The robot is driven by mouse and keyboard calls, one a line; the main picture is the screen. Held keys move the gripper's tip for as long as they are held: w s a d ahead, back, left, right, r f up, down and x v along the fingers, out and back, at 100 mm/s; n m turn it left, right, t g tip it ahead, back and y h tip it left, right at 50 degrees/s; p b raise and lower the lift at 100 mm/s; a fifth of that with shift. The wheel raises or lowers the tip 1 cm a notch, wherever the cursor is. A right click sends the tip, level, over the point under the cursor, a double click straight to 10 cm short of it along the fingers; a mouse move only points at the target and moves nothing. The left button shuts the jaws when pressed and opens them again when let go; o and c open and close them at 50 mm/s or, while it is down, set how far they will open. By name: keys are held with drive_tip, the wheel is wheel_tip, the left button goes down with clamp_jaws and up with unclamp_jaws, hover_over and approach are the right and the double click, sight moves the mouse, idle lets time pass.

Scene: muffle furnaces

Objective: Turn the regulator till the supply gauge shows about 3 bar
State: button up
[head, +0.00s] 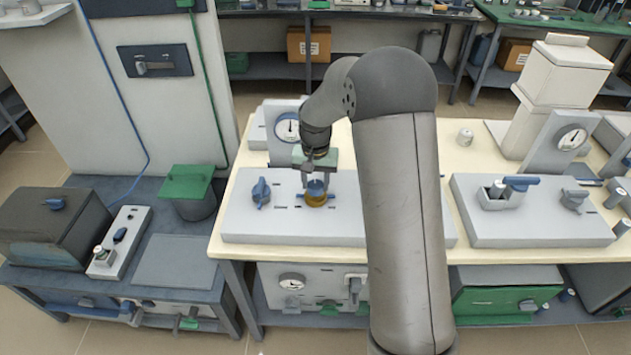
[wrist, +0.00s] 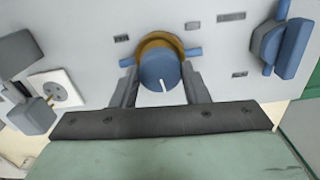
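The regulator is a blue knob with a white line and a brass collar (head: 316,199), set on a pale grey panel (head: 340,225). In the wrist view, the knob (wrist: 158,72) is between the two fingers of my gripper (wrist: 160,85). The fingers flank it closely; I cannot tell whether both touch it. In the head view, my gripper (head: 317,176) is over the knob and partly hides it. A round white gauge (head: 287,128) with a dark needle stands behind the panel, near my arm. Its scale is too small to read.
A blue valve handle (head: 261,192) sits left of the regulator and also shows at right in the wrist view (wrist: 270,48). Another panel with a blue lever (head: 521,183) and a gauge (head: 572,138) stands to the right. My arm hides the bench between them.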

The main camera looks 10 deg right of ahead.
sight(316, 184)
drive_tip(key=o, duration=0.4)
drive_tip(key=shift+r, duration=0.15)
wheel_tip(316, 184, up, 17)
drive_tip(key=shift+r+b, duration=0.15)
drive_tip(key=shift+b, duration=0.45)
